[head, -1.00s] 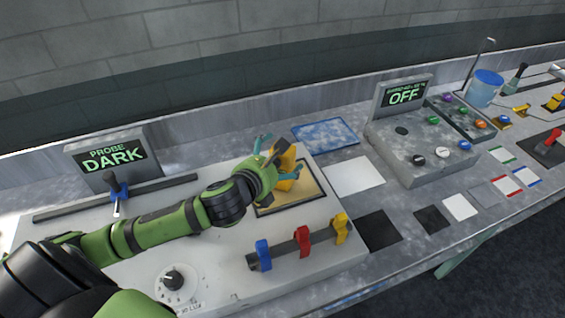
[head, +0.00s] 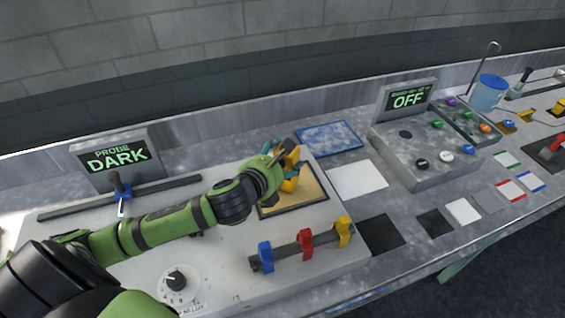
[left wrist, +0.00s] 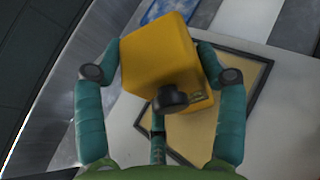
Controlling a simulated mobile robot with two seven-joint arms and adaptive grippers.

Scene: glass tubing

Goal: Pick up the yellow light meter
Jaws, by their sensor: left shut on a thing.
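The yellow light meter (left wrist: 158,62) is a boxy yellow body with a dark round knob. It fills the middle of the left wrist view, between the teal fingers of my left gripper (left wrist: 160,85). In the head view the meter (head: 291,183) shows partly behind the left gripper (head: 283,172), over the framed tan pad (head: 310,190). The left gripper is shut on the meter. I cannot tell whether the meter's base touches the pad. My right gripper is not in view.
A rail with blue, red and yellow clips (head: 305,243) stands in front of the pad. A dial (head: 176,279) is at the front left, and a "PROBE DARK" display (head: 115,155) behind. A grey box reading "OFF" (head: 407,100) stands right, with flat coloured squares before it.

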